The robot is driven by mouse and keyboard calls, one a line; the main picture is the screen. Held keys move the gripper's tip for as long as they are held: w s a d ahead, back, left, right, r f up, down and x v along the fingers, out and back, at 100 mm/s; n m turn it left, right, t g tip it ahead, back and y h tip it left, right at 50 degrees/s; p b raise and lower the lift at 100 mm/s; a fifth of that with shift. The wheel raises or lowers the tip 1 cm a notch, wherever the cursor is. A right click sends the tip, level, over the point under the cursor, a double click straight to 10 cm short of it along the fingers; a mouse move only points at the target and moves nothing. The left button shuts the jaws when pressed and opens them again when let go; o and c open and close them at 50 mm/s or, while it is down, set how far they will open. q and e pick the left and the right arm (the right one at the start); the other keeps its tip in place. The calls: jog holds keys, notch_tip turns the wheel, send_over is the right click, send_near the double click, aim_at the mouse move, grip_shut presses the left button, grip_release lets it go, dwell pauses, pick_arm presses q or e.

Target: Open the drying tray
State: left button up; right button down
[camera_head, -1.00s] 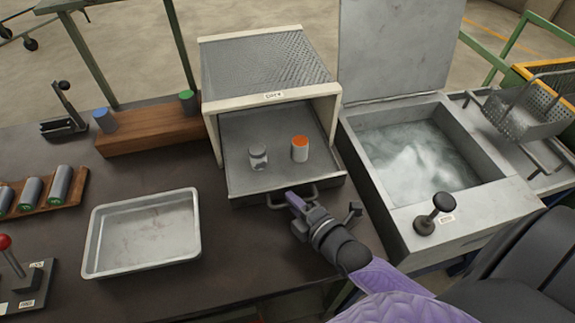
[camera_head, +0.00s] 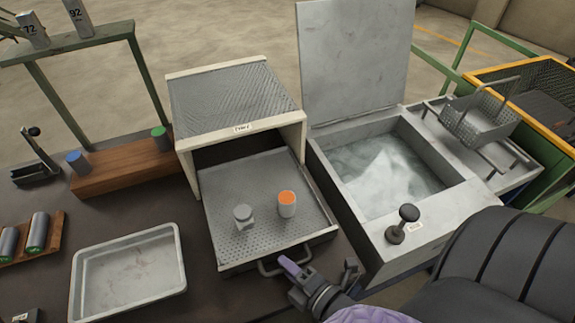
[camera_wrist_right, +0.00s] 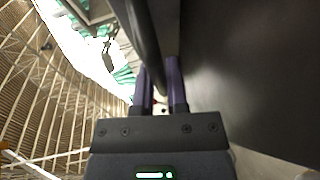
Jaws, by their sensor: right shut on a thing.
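The drying tray (camera_head: 265,238) is a grey perforated drawer, pulled well out of the white-framed dryer housing (camera_head: 240,100). A plain grey cylinder (camera_head: 243,217) and an orange-topped cylinder (camera_head: 287,204) stand upright on it. My right gripper (camera_head: 284,264) is at the tray's front handle (camera_head: 268,268) and is shut on it. In the right wrist view the purple fingers (camera_wrist_right: 160,88) flank the dark handle bar (camera_wrist_right: 142,45). My left gripper is not in view.
An empty metal pan (camera_head: 128,275) lies left of the tray. To the right stands an open-lidded basin of liquid (camera_head: 380,165) with a black knob (camera_head: 408,213). A wooden block (camera_head: 125,166) with blue- and green-topped cylinders stands behind the pan. A wire basket (camera_head: 478,125) is at the far right.

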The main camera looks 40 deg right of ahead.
jog(key=c, duration=0.9)
grip_release()
pick_arm(q)
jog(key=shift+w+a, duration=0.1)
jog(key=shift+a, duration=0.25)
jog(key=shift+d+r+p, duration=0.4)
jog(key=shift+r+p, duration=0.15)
jog(key=shift+p, duration=0.05)
pick_arm(e)
jog(key=v, duration=1)
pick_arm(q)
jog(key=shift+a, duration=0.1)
